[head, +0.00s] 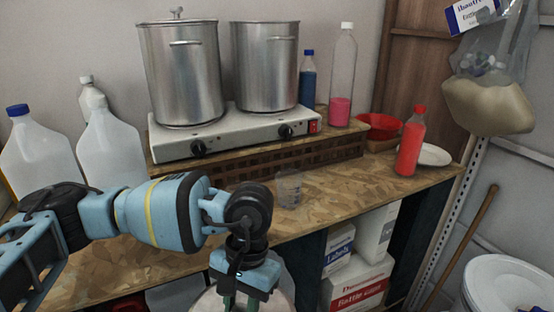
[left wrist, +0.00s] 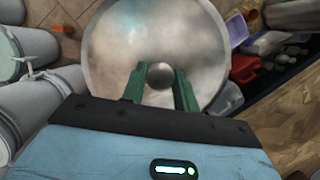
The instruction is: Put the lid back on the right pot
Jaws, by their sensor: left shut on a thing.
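The right pot (head: 265,68) is a steel pot with no lid on it, standing on the right side of a two-burner hot plate (head: 215,143). The left pot (head: 181,75) has its lid on, with a knob on top. My left gripper (head: 240,299) is low at the front edge of the bench, pointing down. In the left wrist view its green fingers (left wrist: 160,85) are shut on the round knob of a shiny steel lid (left wrist: 120,45). The lid is mostly cut off at the bottom of the head view. My right gripper is not in view.
A clear cup (head: 289,189) stands on the bench in front of the hot plate. White jugs (head: 110,150) stand at the left. A clear bottle with pink liquid (head: 342,80), a red bowl (head: 379,127) and a red bottle (head: 409,145) stand at the right. Boxes (head: 357,285) sit below the bench.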

